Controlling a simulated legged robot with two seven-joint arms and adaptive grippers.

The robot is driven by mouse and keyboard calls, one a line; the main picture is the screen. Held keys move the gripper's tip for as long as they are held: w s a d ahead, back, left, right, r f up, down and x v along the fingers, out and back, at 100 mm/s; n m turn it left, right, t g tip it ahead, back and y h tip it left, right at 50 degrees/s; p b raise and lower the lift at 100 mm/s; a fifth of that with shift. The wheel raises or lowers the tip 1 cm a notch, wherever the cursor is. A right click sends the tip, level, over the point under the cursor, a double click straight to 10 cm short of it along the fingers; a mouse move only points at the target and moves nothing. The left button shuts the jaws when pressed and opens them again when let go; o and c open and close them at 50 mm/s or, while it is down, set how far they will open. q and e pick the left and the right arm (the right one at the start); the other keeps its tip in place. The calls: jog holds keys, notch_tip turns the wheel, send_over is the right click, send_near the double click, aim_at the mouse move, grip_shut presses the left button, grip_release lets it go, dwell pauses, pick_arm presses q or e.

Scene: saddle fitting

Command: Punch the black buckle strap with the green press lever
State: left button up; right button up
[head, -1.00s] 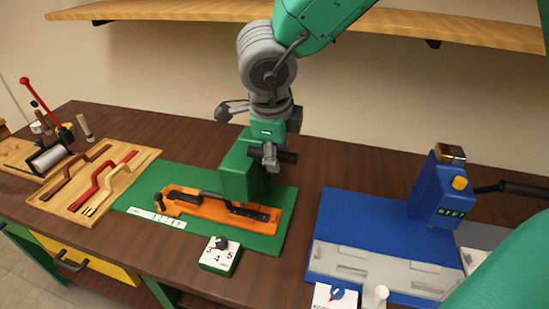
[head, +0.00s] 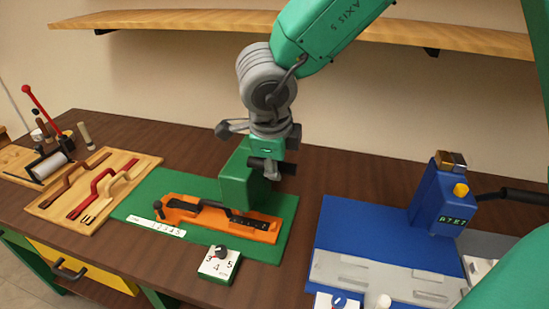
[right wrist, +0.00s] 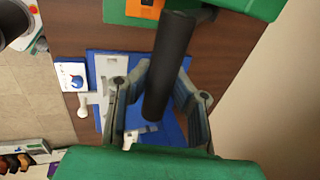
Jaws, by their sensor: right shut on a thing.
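The green press (head: 238,178) stands at the back of a green mat (head: 268,245). Its lever ends in a black bar grip (head: 258,163). My right gripper (head: 271,167) is shut on that grip, beside the press; in the right wrist view the dark grip (right wrist: 170,62) runs between the fingers. The black buckle strap (head: 248,220) lies in an orange holder (head: 182,214) that reaches past the front of the press. The press body hides part of the holder's back edge, so I cannot tell whether the punch touches the strap. My left gripper is not in view.
A white number strip (head: 158,228) and a numbered dial block (head: 218,264) are at the mat's front. A blue machine (head: 438,200) on a blue mat stands at right. A wooden tray (head: 50,208) with shaped tools lies at left. A shelf (head: 200,19) runs above.

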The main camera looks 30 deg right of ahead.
jog(key=shift+s+a+f, duration=0.35)
jog(key=shift+s+f, duration=0.1)
jog(key=shift+f, duration=0.25)
